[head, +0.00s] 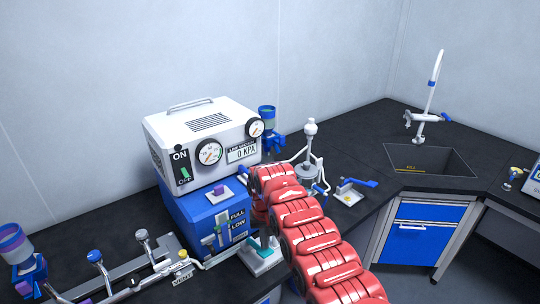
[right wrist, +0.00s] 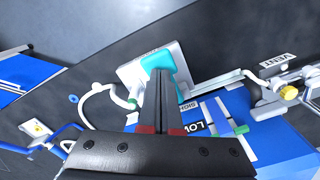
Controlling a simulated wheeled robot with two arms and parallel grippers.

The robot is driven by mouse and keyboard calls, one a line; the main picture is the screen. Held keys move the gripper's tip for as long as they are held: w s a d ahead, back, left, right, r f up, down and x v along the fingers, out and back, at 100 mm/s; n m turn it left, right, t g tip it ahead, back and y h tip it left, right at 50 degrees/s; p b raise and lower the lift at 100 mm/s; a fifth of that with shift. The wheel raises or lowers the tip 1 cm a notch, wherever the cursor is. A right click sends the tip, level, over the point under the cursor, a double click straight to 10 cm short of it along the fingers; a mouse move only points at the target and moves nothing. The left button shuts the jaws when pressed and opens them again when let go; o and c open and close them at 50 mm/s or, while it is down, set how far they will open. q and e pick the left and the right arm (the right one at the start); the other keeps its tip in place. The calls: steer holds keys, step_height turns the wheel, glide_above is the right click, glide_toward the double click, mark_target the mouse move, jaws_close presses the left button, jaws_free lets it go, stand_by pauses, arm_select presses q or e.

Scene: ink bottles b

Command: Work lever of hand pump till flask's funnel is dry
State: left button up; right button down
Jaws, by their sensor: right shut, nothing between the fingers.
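A grey-white base with a teal part (head: 264,252), possibly the hand pump, stands at the bench's front edge. It also shows in the right wrist view as a teal block (right wrist: 158,62). My right gripper (right wrist: 160,78) is shut and empty, its dark fingertips over or against the teal part; contact is unclear. In the head view my red right arm hides part of this area. My left gripper is not in view.
The white machine (head: 205,135) on a blue box (head: 200,215) reads 0 KPA. A plate with a blue handle (head: 352,188) is right of my arm. A grey stand (head: 311,145) is behind it. A sink (head: 430,160) is at right. Valved piping (head: 145,262) runs left.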

mark_target(265, 252)
steer(key=shift+f+b, duration=2.8)
steer(key=shift+f, duration=0.2)
steer(key=shift+r, duration=0.1)
step_height(265, 252, up, 4)
steer(key=p, duration=0.3)
steer(key=shift+p, duration=0.35)
